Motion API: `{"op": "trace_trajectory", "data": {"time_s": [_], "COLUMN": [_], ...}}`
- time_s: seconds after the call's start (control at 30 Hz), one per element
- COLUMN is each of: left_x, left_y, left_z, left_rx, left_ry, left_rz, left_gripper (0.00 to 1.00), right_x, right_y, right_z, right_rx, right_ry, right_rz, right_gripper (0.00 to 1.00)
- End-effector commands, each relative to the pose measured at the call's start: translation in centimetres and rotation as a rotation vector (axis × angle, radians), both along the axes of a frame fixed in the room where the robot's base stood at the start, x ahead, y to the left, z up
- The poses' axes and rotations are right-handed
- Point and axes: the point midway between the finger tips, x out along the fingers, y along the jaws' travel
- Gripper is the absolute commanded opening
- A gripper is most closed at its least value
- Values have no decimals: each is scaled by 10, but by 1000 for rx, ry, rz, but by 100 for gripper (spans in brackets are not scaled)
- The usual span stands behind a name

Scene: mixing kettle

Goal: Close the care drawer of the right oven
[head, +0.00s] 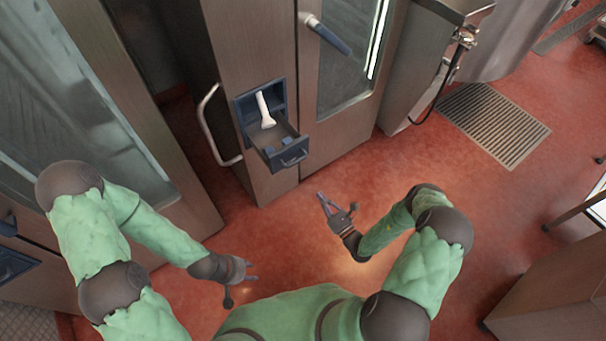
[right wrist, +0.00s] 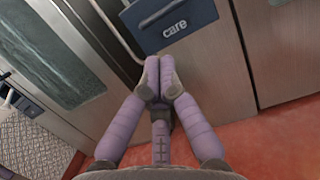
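The care drawer (head: 291,156) of the right oven (head: 258,55) is pulled out of its slot, and a white scoop-like object (head: 265,110) stands in the slot area behind it. In the right wrist view the dark blue drawer front (right wrist: 197,22) carries the word "care". My right gripper (head: 322,197) is below and right of the drawer in the head view, apart from it. Its fingertips meet in the right wrist view (right wrist: 158,72), just below the drawer front, with nothing between them. My left gripper (head: 253,271) is low over the floor, its small fingertips apart and empty.
A pale curved handle (head: 211,125) stands out left of the drawer. Another oven (head: 110,80) stands at the left. The red floor (head: 290,220) before the drawer is clear.

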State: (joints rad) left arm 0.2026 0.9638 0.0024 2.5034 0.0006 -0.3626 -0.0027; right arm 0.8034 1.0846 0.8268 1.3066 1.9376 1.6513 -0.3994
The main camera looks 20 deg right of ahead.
Motion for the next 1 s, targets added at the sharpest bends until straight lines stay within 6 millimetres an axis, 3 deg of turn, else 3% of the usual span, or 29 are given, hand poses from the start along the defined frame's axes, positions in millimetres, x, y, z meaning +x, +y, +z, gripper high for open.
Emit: {"op": "trace_trajectory", "data": {"time_s": [0.6,0.8,1.0], "left_x": [0,0,0], "left_y": [0,0,0], "left_z": [-27,-34,-35], "left_rx": [0,0,0], "left_ry": [0,0,0], "left_rz": [0,0,0], "left_gripper": [40,40,40], "right_x": [96,115,121], "right_y": [39,46,48], "right_z": [18,22,24], "right_rx": [-1,0,0], "right_ry": [-2,0,1], "right_rz": [9,7,6], "right_gripper": [0,0,0]}}
